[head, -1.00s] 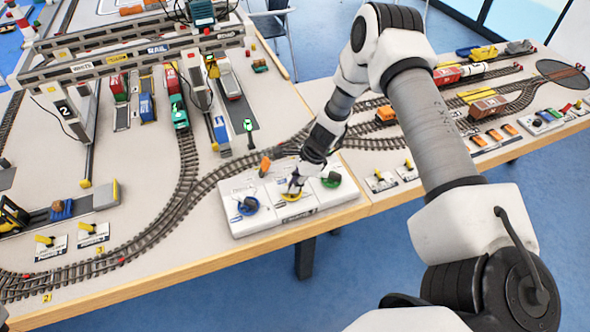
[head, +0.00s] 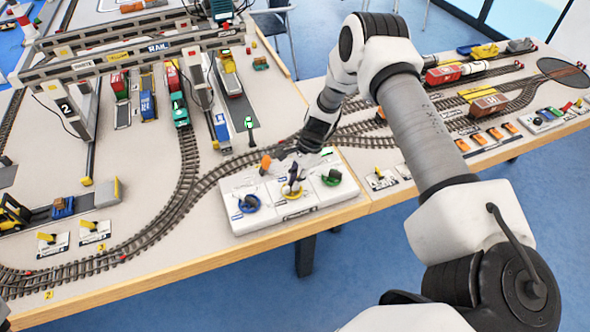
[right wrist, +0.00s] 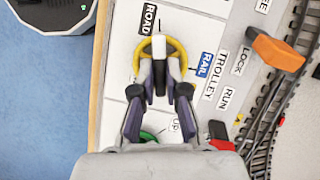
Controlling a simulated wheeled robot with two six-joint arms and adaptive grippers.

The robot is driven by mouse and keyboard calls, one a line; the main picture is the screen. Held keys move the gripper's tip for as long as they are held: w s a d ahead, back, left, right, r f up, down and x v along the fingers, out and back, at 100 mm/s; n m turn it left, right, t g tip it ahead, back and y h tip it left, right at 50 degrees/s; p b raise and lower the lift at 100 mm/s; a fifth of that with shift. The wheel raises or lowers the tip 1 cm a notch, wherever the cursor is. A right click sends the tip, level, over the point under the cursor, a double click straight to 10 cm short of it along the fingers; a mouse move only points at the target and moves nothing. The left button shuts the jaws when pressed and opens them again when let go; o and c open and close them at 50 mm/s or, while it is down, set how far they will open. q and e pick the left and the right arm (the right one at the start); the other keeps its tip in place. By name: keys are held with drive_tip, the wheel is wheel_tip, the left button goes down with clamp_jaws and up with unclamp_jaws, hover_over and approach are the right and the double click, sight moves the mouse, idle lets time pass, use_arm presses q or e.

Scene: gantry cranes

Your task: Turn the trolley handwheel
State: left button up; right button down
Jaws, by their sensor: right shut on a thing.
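The trolley handwheel is a yellow ring (head: 291,193) on the white control panel (head: 300,212), between a blue wheel (head: 248,204) and a green wheel (head: 331,178). In the right wrist view the yellow ring (right wrist: 139,62) has a black and white grip (right wrist: 158,46) across its middle, beside the words TROLLEY, ROAD and RAIL. My right gripper (head: 293,176) is over the wheel. In the right wrist view its fingertips (right wrist: 160,74) are shut on the grip and hide part of it. The crane trolley (head: 222,10) sits on the gantry at the top. My left gripper is out of view.
An orange lever (head: 265,164) stands behind the panel's left half, close to my right gripper; it also shows in the wrist view (right wrist: 277,49). Curved track (head: 187,180) runs behind and left of the panel. The table's wooden front edge (head: 150,284) is close.

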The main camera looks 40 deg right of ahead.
drive_tip(key=shift+s, duration=0.1)
drive_tip(key=c, duration=1.2)
unclamp_jaws()
drive_tip(key=v, duration=1.2)
